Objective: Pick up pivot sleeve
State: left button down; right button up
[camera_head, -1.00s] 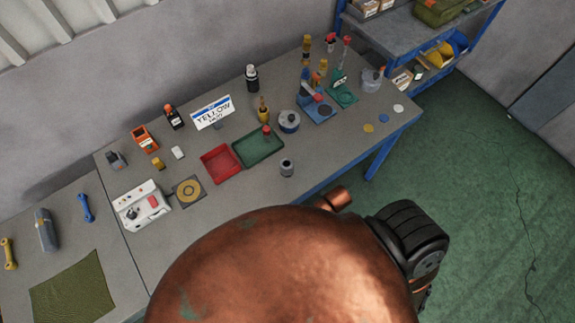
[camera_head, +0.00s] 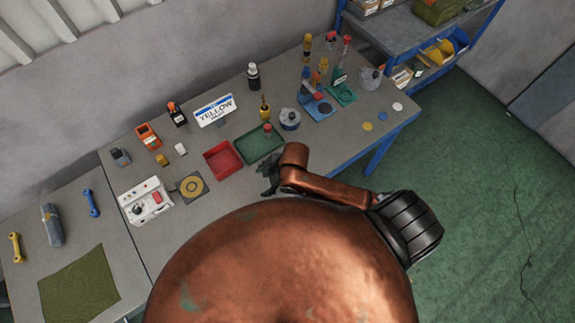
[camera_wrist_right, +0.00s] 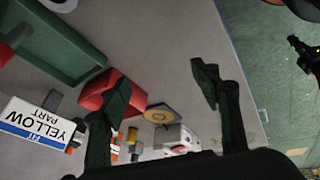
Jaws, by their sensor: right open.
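The pivot sleeve, which I take to be the small grey cylinder seen earlier in front of the green tray (camera_head: 262,146), is now hidden in the head view behind my right gripper and arm. My right gripper (camera_head: 267,178) is over the table just in front of that tray. In the right wrist view its two dark fingers (camera_wrist_right: 168,95) are spread apart with nothing between them. A pale rounded thing (camera_wrist_right: 62,5) cut off by the top edge there, beside the green tray, may be the sleeve. My left gripper is not in view.
A red tray (camera_head: 222,158) sits beside the green tray. A yellow-part sign (camera_head: 214,111) stands behind them. A round grey pot (camera_head: 290,119), blue fixture (camera_head: 317,107) and bottles stand further right and back. A white control box (camera_head: 145,201) is at left.

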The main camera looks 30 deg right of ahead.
jog(key=w+d+n+g+h, duration=0.1)
jog(key=d+n, duration=0.2)
jog(key=d, duration=0.1)
jog(key=w+d+n+g+h, duration=0.1)
jog(key=w+d+n, duration=0.1)
jog(key=d+n, duration=0.1)
jog(key=w+d+f+n+g+h, duration=0.1)
jog(key=d+n, duration=0.2)
jog(key=d, duration=0.2)
jog(key=shift+w+d+n+h, duration=0.2)
jog(key=shift+w+n+h, duration=0.05)
jog(key=shift+n+h, duration=0.15)
jog(key=shift+w+d+f+p, duration=0.1)
jog(key=shift+f+p, duration=0.65)
jog(key=shift+f, duration=3.05)
jog(key=c, duration=1.4)
